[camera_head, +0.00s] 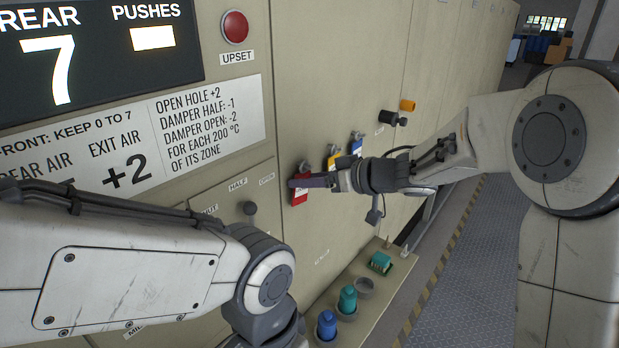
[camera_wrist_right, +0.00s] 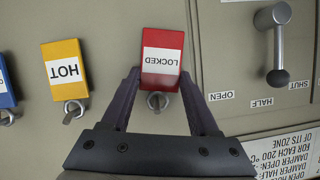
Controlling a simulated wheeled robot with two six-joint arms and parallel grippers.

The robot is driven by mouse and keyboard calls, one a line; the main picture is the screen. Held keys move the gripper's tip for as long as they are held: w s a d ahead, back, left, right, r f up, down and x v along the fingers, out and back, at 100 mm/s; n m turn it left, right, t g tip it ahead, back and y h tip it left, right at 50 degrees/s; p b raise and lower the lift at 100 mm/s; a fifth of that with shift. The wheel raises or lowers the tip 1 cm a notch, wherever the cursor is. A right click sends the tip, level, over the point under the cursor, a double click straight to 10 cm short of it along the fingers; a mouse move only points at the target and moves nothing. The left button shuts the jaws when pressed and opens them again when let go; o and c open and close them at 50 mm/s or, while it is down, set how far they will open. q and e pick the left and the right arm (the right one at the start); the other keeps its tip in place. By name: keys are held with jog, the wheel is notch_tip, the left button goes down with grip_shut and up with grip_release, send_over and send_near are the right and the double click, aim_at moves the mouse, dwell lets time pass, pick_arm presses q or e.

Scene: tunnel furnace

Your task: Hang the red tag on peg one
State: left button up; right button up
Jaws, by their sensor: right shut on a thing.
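The red tag (camera_head: 299,193), with a white band reading LOCKED, is at the furnace panel, left of a yellow tag (camera_head: 333,160) and a blue tag (camera_head: 356,146). My right gripper (camera_head: 312,181) is shut on it. In the right wrist view the red tag (camera_wrist_right: 163,52) sits between the fingertips, upside down in the picture. A metal peg (camera_wrist_right: 158,101) shows at its ring end; I cannot tell whether the ring is still around it. The yellow HOT tag (camera_wrist_right: 65,66) hangs at its own peg (camera_wrist_right: 73,109). My left gripper is out of view.
A damper lever (camera_head: 250,208) with its labels is left of the red tag. A ledge (camera_head: 372,310) below holds a blue plug (camera_head: 327,325), a teal plug (camera_head: 348,299) and a green block (camera_head: 381,262). Black (camera_head: 393,118) and orange (camera_head: 407,105) fittings stick out farther along the panel.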

dwell(0.3)
jog(key=o, duration=1.4)
jog(key=shift+d, duration=0.1)
